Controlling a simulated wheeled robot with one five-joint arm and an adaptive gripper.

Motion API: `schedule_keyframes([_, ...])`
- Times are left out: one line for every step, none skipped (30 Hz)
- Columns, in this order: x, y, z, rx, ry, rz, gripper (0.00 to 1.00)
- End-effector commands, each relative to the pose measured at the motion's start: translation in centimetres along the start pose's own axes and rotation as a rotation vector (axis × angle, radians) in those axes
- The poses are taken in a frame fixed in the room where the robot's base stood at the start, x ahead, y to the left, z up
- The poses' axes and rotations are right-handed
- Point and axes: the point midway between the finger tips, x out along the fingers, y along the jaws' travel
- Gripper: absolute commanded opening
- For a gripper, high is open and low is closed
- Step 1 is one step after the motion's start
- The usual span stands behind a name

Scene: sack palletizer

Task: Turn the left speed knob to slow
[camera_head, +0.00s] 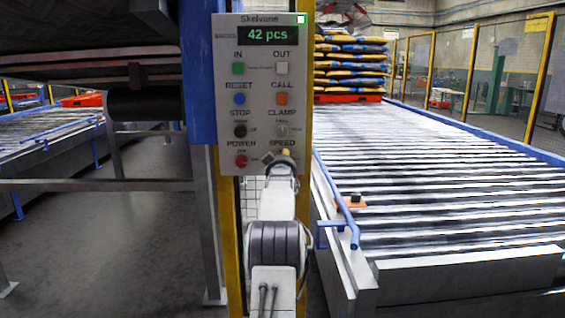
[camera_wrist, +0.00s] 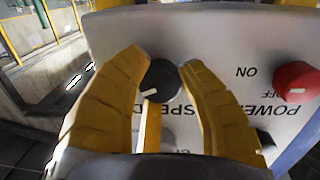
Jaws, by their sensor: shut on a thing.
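The control panel (camera_head: 262,60) carries one knob under the label SPEED. In the wrist view that speed knob (camera_wrist: 165,77) is round and black with a short white pointer mark toward the lower left of the picture. My gripper (camera_wrist: 163,78) has its two yellow fingers on either side of the knob and is shut on it. In the head view my gripper (camera_head: 284,156) is at the panel's lower right, just below the SPEED label, and hides the knob. The panel print is upside down in the wrist view, and the slow mark is not readable.
The red power knob (camera_head: 241,161) is just left of my gripper; it also shows in the wrist view (camera_wrist: 296,81). The clamp knob (camera_head: 283,130) is just above. A roller conveyor (camera_head: 430,180) with stacked sacks (camera_head: 350,62) lies right. A yellow post (camera_head: 232,240) stands below the panel.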

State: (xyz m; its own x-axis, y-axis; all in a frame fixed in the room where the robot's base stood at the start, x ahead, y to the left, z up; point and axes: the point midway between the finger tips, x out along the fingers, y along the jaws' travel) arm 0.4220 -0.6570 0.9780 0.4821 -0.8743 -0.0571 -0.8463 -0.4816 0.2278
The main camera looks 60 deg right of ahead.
Motion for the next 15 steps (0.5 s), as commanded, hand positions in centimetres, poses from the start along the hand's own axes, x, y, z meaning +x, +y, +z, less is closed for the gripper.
schedule_keyframes([-0.02,-0.02,-0.32,0.004,0.007,0.000,0.02])
schedule_keyframes([-0.02,-0.03,-0.32,0.006,0.007,0.000,0.02])
schedule_keyframes([-0.02,-0.04,-0.33,0.007,0.007,0.000,0.02])
schedule_keyframes([-0.02,-0.04,-0.33,0.008,0.007,0.000,0.02])
schedule_keyframes([-0.02,-0.04,-0.33,0.008,0.007,0.000,0.02])
schedule_keyframes([-0.02,-0.05,-0.34,0.008,0.007,0.000,0.02])
schedule_keyframes([-0.02,-0.05,-0.34,0.008,0.007,0.000,0.02])
schedule_keyframes([-0.02,-0.05,-0.35,0.008,0.007,0.000,0.02])
schedule_keyframes([-0.02,-0.06,-0.35,0.008,0.007,0.000,0.02])
schedule_keyframes([-0.02,-0.06,-0.36,0.007,0.008,0.000,0.02])
schedule_keyframes([-0.02,-0.07,-0.36,0.007,0.008,0.000,0.02])
schedule_keyframes([-0.03,-0.07,-0.37,0.007,0.008,0.000,0.02])
schedule_keyframes([-0.03,-0.07,-0.37,0.007,0.008,0.000,0.36])
schedule_keyframes([-0.03,-0.08,-0.38,0.007,0.008,0.000,0.39])
schedule_keyframes([-0.02,-0.08,-0.35,0.007,0.007,0.000,0.42])
